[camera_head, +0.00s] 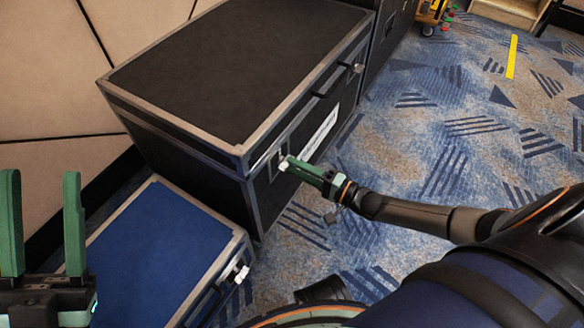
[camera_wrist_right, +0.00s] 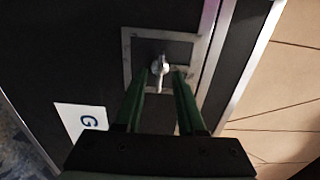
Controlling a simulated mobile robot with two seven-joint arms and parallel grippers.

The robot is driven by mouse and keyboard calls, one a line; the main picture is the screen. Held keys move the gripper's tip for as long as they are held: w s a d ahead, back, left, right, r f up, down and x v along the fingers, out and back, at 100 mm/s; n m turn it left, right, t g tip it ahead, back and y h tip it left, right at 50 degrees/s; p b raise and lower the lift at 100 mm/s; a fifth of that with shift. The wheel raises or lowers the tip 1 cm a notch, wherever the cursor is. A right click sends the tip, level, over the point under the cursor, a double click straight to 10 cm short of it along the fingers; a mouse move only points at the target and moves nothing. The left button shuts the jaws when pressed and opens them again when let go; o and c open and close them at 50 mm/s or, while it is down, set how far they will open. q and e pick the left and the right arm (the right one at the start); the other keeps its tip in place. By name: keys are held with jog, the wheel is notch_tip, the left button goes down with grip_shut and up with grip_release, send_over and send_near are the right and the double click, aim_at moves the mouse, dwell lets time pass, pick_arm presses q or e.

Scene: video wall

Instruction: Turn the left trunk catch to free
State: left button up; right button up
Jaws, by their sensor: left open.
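The black trunk (camera_head: 225,75) with metal edges stands against the wall. Its left catch (camera_wrist_right: 160,66), a small metallic lever on a square plate, shows in the right wrist view, its lever pointing down the picture. My right gripper (camera_head: 288,164) is at this catch, and its fingers mostly hide the catch in the head view. In the right wrist view the right gripper (camera_wrist_right: 162,80) is open, its green fingertips apart on either side of the lever; I cannot tell whether they touch it. My left gripper (camera_head: 42,190) is open and empty at the far left.
The trunk's other catch (camera_head: 357,67) is further back on the same face. A white label (camera_head: 320,135) lies between the catches. A blue-topped case (camera_head: 160,255) stands in front of the trunk. Patterned carpet (camera_head: 450,140) to the right is mostly clear.

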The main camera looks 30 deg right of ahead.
jog(key=shift+x, duration=0.85)
grip_shut()
